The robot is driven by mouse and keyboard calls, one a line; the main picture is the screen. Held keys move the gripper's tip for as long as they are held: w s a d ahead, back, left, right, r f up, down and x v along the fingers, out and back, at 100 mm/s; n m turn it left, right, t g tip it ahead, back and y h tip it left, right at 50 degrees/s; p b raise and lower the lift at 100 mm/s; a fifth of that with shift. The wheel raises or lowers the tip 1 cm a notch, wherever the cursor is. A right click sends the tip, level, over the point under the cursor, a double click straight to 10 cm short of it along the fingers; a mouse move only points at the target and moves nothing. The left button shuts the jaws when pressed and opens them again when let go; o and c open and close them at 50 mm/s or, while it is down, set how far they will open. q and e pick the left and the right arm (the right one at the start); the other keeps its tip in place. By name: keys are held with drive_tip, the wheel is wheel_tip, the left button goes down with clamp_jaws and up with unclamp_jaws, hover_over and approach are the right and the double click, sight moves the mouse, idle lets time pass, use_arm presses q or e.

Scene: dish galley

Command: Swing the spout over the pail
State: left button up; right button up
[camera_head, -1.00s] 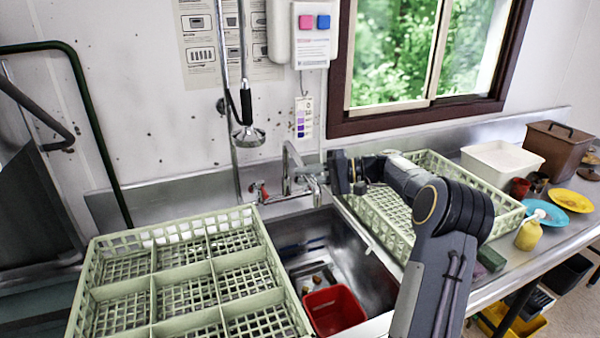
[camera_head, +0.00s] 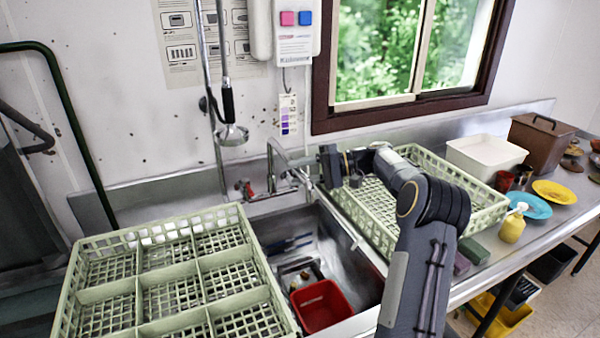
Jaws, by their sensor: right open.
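The metal spout (camera_head: 289,161) rises from the tap at the back of the sink and bends down to the right, its end over the back of the basin. The red pail (camera_head: 321,306) stands in the sink basin, nearer to me and right of the spout's end. My right gripper (camera_head: 314,163) is open at the right side of the spout, close to its downward end. I cannot tell whether it touches the spout. My left gripper is out of view.
A green dish rack (camera_head: 150,250) stands left of the sink, and another rack (camera_head: 455,172) stands right of it under my right arm. A hanging spray head (camera_head: 232,134) is behind the tap. A yellow bottle (camera_head: 512,226) stands on the right counter.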

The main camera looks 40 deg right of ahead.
drive_tip(key=shift+a, duration=0.1)
drive_tip(key=b+v, duration=0.1)
drive_tip(key=v, duration=0.7)
idle(0.6)
